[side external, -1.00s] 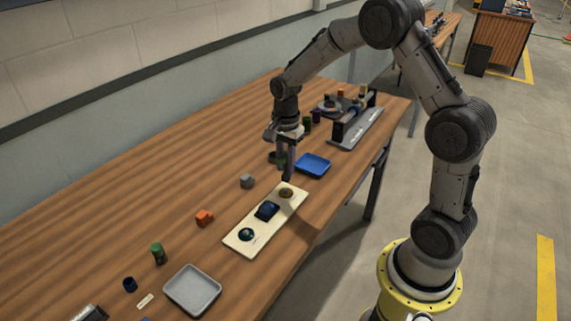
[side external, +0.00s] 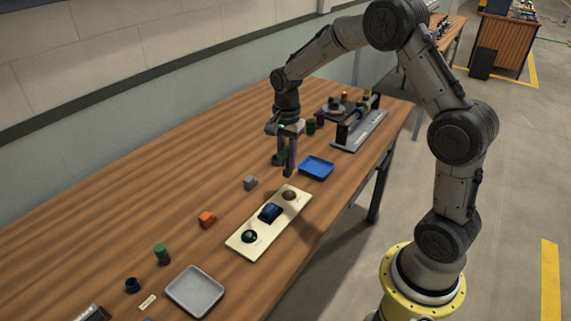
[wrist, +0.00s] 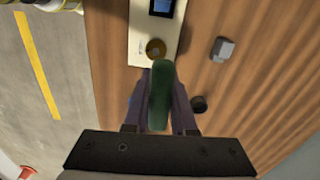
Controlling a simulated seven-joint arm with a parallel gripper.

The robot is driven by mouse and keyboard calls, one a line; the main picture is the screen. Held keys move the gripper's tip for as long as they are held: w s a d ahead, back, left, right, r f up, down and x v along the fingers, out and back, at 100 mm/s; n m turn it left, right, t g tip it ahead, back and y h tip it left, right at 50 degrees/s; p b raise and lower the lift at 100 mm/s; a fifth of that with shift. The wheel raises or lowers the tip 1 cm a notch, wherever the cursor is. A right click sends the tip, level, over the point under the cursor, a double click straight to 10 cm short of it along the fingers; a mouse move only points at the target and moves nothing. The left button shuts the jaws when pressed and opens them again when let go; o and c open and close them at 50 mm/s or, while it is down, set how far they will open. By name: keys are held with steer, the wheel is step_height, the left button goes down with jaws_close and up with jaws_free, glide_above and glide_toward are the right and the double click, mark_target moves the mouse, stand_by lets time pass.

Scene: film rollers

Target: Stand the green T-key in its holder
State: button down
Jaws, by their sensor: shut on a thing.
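My gripper (side external: 286,170) hangs over the table, fingers pointing down, near the far end of the cream board. In the wrist view my gripper (wrist: 160,78) is shut on the green T-key (wrist: 159,98), seen as a long rounded green bar between the two fingers. The key's lower part is hidden, and I cannot make it out in the side view. A dark round piece (wrist: 198,104), perhaps the holder, stands on the table beside the gripper. In the side view a dark green round piece (side external: 278,159) shows just behind the fingers.
A grey block (side external: 250,183), orange block (side external: 207,219), blue tray (side external: 316,168) and grey tray (side external: 194,291) lie around.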

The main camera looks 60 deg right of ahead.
steer(key=w+d+r, duration=0.4)
steer(key=w+d, duration=0.2)
steer(key=w, duration=0.2)
steer(key=w+d+f, duration=0.3)
steer(key=w+d, duration=0.1)
steer(key=d, duration=0.2)
steer(key=shift+m, duration=0.3)
steer(key=shift+s+a+f, duration=0.1)
steer(key=shift+s+f, duration=0.05)
steer(key=shift+f, duration=2)
steer(key=shift+s+a+f, duration=0.1)
steer(key=shift+f, duration=2.05)
steer(key=shift+f, duration=0.15)
steer(key=c, duration=0.7)
jaws_free()
steer(key=shift+o, duration=0.5)
steer(key=o, duration=0.3)
steer(key=shift+o, duration=0.2)
